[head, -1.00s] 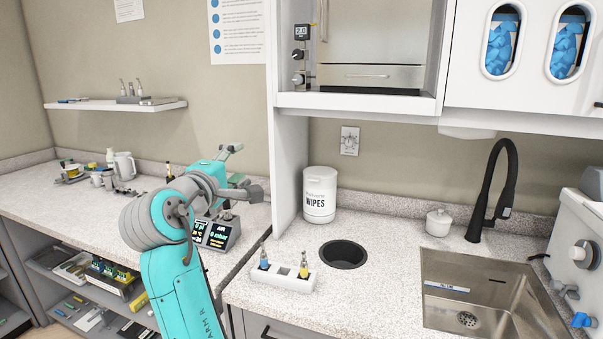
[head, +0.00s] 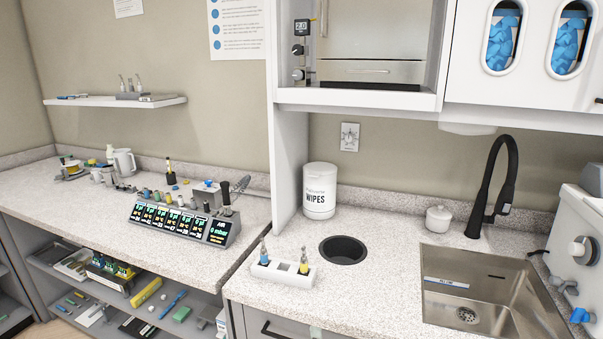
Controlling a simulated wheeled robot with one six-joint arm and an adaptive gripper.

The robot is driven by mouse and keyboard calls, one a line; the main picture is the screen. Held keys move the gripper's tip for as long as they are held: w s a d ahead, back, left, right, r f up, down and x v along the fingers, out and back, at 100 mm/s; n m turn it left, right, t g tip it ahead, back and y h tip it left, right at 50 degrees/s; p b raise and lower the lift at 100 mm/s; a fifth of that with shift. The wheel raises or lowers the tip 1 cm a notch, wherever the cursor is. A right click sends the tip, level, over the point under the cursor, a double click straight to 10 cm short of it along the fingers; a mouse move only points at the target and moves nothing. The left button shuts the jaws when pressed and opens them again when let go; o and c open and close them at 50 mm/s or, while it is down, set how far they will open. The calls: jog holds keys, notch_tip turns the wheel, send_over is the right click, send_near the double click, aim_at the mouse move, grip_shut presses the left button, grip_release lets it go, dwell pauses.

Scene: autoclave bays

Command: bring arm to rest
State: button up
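My arm and my gripper are out of the head view now. The counter where the arm was before is in plain sight. On it stands a grey control unit (head: 180,222) with several lit displays and an "AIR" panel at its right end.
A white holder (head: 284,273) with a blue and a yellow piece stands at the right counter's front left. Behind it are a round dark opening (head: 343,249) and a wipes tub (head: 320,191). A steel sink (head: 480,285) with a black tap (head: 492,190) lies to the right.

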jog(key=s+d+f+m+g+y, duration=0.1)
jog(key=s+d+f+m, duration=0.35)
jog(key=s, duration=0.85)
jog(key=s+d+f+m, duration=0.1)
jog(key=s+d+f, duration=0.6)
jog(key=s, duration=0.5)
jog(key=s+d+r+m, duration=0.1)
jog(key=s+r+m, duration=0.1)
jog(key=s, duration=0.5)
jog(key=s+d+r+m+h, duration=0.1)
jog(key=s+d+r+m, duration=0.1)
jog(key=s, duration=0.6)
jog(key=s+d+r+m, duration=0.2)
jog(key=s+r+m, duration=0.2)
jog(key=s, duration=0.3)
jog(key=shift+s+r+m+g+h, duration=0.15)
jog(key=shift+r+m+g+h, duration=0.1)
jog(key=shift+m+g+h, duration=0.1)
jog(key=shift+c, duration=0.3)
